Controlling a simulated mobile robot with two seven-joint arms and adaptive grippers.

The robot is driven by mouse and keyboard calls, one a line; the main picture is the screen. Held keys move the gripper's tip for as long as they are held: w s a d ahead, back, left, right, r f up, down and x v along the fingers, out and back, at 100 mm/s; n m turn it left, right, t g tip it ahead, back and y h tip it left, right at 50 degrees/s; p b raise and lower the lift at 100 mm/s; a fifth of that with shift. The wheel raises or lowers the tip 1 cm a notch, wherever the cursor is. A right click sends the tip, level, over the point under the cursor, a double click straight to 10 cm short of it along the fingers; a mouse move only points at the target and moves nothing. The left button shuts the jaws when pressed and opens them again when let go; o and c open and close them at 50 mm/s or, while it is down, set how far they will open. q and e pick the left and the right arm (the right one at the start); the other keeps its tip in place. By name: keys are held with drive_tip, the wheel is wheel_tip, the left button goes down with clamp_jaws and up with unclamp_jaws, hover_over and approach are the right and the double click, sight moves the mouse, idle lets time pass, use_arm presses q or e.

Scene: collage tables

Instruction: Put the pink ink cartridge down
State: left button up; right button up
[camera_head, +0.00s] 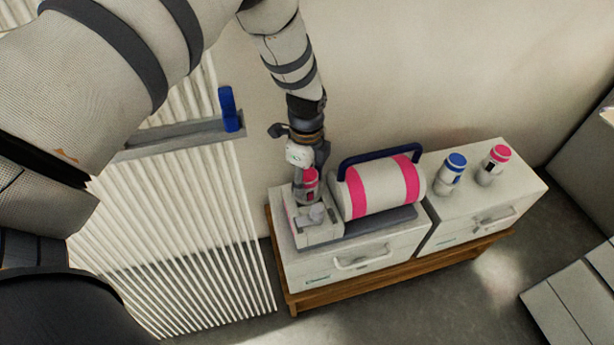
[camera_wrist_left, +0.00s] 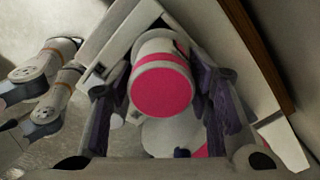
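The pink ink cartridge (camera_head: 310,182), a white cylinder with a pink cap, stands roughly upright over the white block-shaped base at the left end of the machine (camera_head: 384,188). My left gripper (camera_head: 306,190) reaches down from above with its fingers around it. In the left wrist view the pink cap (camera_wrist_left: 162,92) faces the camera between the two dark fingers (camera_wrist_left: 164,78), which appear closed against its sides. The fingers partly hide the cartridge, and I cannot tell whether its bottom touches the base.
A blue-capped cartridge (camera_head: 453,175) and another pink-capped one (camera_head: 494,164) stand on the right white cabinet (camera_head: 522,186). The machine has a blue handle and sits on the left cabinet (camera_head: 345,262). A wall is close behind; white slatted panels are at left.

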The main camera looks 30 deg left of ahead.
use_arm(q)
drive_tip(key=shift+o, duration=0.7)
drive_tip(key=shift+r, duration=0.1)
wheel_tip(320, 180, up, 11)
drive_tip(key=shift+r+p, duration=0.1)
drive_tip(key=shift+p, duration=0.6)
drive_tip(key=shift+r, duration=0.5)
use_arm(e)
drive_tip(key=shift+w+r+t, duration=0.4)
drive_tip(key=shift+w+r, duration=0.55)
use_arm(q)
drive_tip(key=shift+s+d+f, duration=0.1)
use_arm(e)
drive_tip(key=shift+s, duration=0.1)
